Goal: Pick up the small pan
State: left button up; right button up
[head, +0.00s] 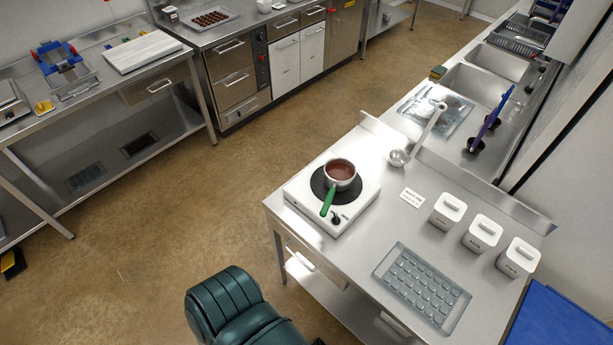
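The small pan (341,170) stands upright on the dark round plate of a white single hot plate (355,209). It holds a reddish-brown liquid. Its green handle (328,202) points toward the front of the hot plate, down and slightly left in the picture. The hot plate sits at the left end of the steel table on the right. Neither of my grippers shows in the head view, and nothing is touching the pan.
A ladle (398,158) lies behind the hot plate, and a small white card (412,198) is to its right. Several white lidded canisters (482,234) and a clear mold (421,288) stand farther right. Bare steel surrounds the hot plate's right side. Open brown floor (190,215) lies left.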

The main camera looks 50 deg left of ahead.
aim_at(340, 174)
jog(key=u, duration=1.35)
